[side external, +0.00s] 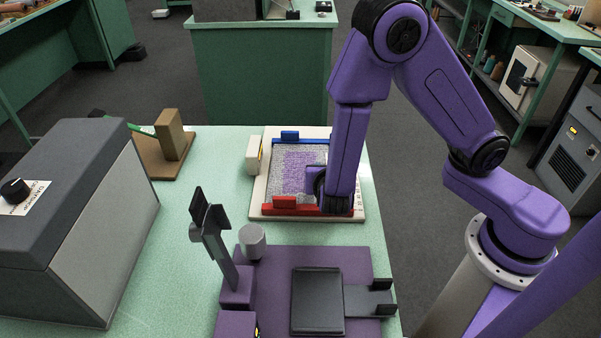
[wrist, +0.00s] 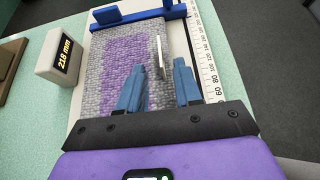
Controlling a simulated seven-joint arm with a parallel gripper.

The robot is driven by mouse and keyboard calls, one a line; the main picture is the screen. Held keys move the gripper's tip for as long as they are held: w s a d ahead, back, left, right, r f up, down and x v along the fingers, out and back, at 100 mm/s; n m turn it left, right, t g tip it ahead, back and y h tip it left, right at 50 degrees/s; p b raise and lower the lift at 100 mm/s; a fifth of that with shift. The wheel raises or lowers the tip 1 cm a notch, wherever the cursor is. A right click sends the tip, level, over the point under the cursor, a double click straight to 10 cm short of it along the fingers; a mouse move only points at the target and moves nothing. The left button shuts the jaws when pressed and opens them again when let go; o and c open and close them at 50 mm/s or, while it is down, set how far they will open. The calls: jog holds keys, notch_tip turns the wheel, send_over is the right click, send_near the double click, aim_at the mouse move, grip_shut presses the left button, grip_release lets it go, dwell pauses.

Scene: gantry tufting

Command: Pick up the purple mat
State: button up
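The mat (side external: 299,168) is grey with a purple patch and lies flat on a cream board (side external: 257,197) at the table's far side. In the wrist view the mat (wrist: 117,58) fills the area ahead of my gripper (wrist: 160,68). My gripper is open, with its two blue fingers apart over the mat's near right part. I see nothing held between them. Whether the fingertips touch the mat I cannot tell. In the side view my arm hides the mat's right part and most of the gripper.
A blue bar (wrist: 140,17) crosses the mat's far end, and a red bar (side external: 285,203) its near end. A display block reading 218 mm (wrist: 60,57) stands left. A purple fixture (side external: 270,275) stands in front, and a large grey box (side external: 80,210) at left.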

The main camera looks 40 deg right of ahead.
aim_at(300, 168)
jog(key=shift+x, duration=2.4)
jog(key=shift+s, duration=0.1)
grip_shut()
jog(key=shift+r, duration=0.1)
